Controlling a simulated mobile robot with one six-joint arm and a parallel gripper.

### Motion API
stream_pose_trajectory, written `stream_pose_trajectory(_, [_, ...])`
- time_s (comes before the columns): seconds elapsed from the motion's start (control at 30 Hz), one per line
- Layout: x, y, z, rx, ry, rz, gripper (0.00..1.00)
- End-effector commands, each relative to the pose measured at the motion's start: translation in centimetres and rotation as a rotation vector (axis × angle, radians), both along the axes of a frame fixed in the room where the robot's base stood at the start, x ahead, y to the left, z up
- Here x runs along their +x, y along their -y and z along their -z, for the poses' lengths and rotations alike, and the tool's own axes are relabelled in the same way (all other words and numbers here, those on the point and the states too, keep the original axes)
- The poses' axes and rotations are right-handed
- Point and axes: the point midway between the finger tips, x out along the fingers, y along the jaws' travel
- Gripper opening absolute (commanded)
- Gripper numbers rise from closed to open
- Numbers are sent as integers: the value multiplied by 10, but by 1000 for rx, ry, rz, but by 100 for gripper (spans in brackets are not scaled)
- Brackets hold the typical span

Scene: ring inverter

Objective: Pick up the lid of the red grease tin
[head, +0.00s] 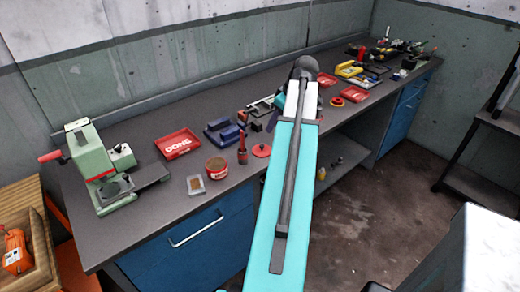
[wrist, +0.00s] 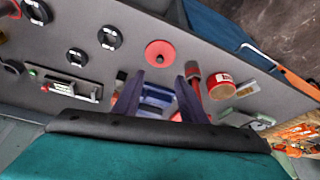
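The red grease tin (head: 216,168) stands without a lid near the front of the bench, with brown contents showing. It also shows in the wrist view (wrist: 222,90), to the right of my gripper. The lid, a flat red disc (head: 261,151), lies on the bench top to the right of the tin, close to my arm. In the wrist view the lid (wrist: 160,53) lies just beyond my fingertips, roughly centred between them. My gripper (wrist: 160,80) is open and empty, with its two dark fingers apart above the bench.
A red bottle (head: 242,151) stands between the tin and the lid; in the wrist view it (wrist: 194,82) is close by the right finger. A blue vise-like tool (head: 222,132) lies behind. Several black round pieces (wrist: 110,38) lie left of the lid.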

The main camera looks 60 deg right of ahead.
Motion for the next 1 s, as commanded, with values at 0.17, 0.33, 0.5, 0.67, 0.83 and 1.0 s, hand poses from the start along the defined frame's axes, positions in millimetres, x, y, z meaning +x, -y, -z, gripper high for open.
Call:
stream_pose_trajectory(0.17, [-2,2,0,0,0,4,38])
stream_pose_trajectory(0.33, [-3,3,2,0,0,8,38])
stream_pose_trajectory(0.5, [0,4,11,2,-1,9,38])
stream_pose_trajectory(0.67, [5,4,26,2,-1,9,38])
stream_pose_trajectory(0.83, [12,5,43,2,-1,9,38])
stream_pose_trajectory(1.0, [19,6,59,2,-1,9,38])
